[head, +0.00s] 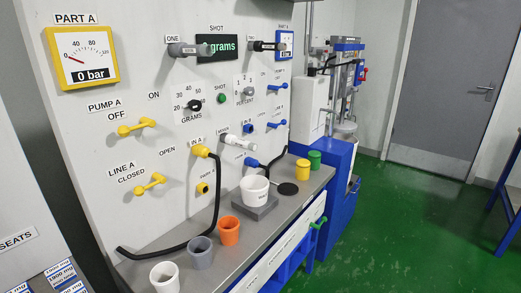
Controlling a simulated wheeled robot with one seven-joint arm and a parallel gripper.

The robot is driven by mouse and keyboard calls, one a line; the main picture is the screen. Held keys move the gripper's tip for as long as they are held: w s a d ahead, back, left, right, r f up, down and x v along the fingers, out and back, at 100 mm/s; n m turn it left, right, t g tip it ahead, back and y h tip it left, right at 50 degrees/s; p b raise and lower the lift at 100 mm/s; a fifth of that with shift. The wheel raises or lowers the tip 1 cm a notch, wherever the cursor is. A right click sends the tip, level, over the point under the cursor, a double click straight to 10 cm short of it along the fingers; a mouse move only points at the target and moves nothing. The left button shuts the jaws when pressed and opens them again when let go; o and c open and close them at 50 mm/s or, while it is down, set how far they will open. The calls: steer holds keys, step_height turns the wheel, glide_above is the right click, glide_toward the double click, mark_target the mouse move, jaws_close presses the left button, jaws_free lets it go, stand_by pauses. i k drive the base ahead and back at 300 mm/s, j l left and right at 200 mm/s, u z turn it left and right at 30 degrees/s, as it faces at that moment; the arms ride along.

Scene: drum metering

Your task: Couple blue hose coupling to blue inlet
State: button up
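The blue hose coupling (252,162) is on the panel's lower right, with a black hose running from it to the right. It sits at a lower fitting; I cannot read the label there. A small blue fitting (247,128), which looks like the blue inlet, is on the panel above it, right of the white mixer nozzle (237,142). No hose shows on that fitting. The blue coupling is apart from it. My gripper is not in view.
A yellow coupling (200,151) with a black hose sits at IN A, above a yellow park fitting (203,188). A white cup (255,189) stands on a grey block (252,208) below the nozzle. Several cups line the bench's front. The green floor (430,220) at right is clear.

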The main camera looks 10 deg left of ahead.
mark_target(254, 164)
steer(key=i, duration=2)
steer(key=i+z, duration=0.25)
